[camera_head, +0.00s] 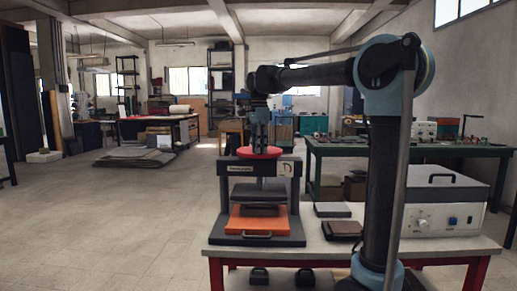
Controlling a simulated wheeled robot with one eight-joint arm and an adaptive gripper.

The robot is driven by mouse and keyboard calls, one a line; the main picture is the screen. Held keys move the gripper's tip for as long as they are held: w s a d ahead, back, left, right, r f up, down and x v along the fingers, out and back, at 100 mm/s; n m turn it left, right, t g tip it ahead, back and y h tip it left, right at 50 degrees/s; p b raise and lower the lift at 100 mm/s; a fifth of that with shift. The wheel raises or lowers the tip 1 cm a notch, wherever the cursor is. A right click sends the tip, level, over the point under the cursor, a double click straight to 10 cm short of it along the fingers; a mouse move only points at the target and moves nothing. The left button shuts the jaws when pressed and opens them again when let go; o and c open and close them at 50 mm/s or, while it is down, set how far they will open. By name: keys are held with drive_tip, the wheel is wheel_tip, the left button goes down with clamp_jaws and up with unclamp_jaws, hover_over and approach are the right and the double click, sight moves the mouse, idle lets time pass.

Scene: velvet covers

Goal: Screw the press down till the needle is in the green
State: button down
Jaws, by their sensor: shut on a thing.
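The press (225,196) stands on the white-topped bench, a dark frame with a red handwheel (245,152) on top. Under its crossbar hangs a dark platen (258,192) above an orange tray (243,221) with a handle in front. A small white gauge (285,170) sits on the crossbar's right end; its needle and green zone are too small to read. My gripper (260,143) points straight down over the wheel's middle and is shut on the handwheel. The fingertips are small and hard to make out.
On the bench (440,243) lie a grey slab (332,210) and a brown book-like block (342,230), right of the press. A white box with knobs (440,217) stands farther right. A green table (420,150) is behind. The floor at left is open.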

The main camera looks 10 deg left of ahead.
drive_tip(key=c, duration=1.4)
unclamp_jaws()
drive_tip(key=shift+w, duration=0.1)
drive_tip(key=shift+c, duration=0.2)
wheel_tip(320, 180, up, 12)
